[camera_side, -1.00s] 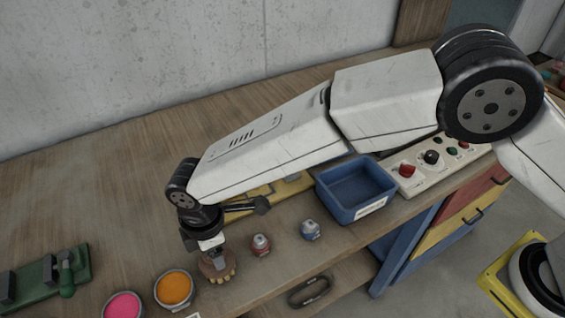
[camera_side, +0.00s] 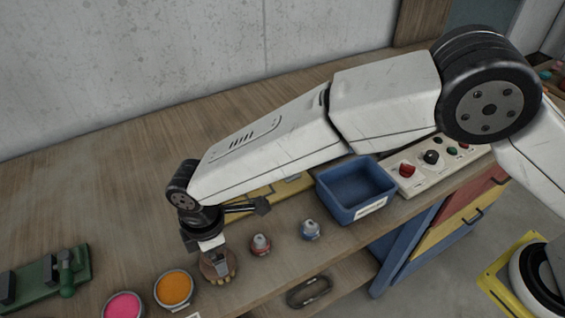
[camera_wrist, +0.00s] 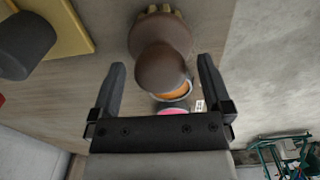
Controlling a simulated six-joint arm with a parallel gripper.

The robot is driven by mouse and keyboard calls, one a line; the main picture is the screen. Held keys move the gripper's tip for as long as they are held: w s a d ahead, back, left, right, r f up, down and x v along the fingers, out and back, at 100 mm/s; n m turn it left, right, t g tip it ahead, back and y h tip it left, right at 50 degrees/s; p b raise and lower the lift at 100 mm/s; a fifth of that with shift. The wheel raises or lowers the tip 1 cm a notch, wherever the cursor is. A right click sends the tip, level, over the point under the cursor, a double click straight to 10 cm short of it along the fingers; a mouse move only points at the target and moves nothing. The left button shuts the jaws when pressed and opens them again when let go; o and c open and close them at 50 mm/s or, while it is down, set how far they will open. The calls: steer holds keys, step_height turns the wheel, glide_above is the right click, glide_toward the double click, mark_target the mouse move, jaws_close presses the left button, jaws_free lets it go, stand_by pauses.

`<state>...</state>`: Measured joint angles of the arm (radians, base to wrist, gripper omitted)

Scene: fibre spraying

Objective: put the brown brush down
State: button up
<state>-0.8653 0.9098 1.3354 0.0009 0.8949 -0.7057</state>
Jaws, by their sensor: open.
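The brown brush (camera_wrist: 163,68) shows in the wrist view between and just beyond my two open fingers, its rounded knob facing the camera and pale bristle tufts at its far edge. In the side view the brush (camera_side: 226,268) is at the front of the wooden bench, bristles toward the front edge, partly hidden by my gripper. My gripper (camera_wrist: 162,85) is open, with a visible gap on each side of the knob. In the side view my gripper (camera_side: 216,256) is directly over the brush.
Bowls of orange powder (camera_side: 174,288) and pink powder (camera_side: 123,306) stand left of the brush. A green clamp (camera_side: 66,272) is at far left.

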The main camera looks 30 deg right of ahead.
step_height(320, 180, up, 12)
stand_by(0.6)
stand_by(0.5)
steer(key=w+d+f+m+t, duration=0.15)
steer(key=d+m, duration=0.35)
steer(key=d, duration=0.7)
steer(key=w+d+m, duration=0.2)
steer(key=d+m, duration=0.2)
steer(key=d, duration=0.8)
steer(key=s+d+f+m, duration=0.1)
steer(key=s+d+m, duration=0.3)
steer(key=d, duration=0.5)
steer(key=s+d+f+m+t, duration=0.1)
steer(key=s+d+f+m, duration=0.1)
steer(key=s+d+m, duration=0.3)
steer(key=s+d, duration=0.2)
steer(key=d, duration=0.2)
steer(key=shift+s+f, duration=0.15)
steer(key=shift+f, duration=0.1)
steer(key=shift+d, duration=0.1)
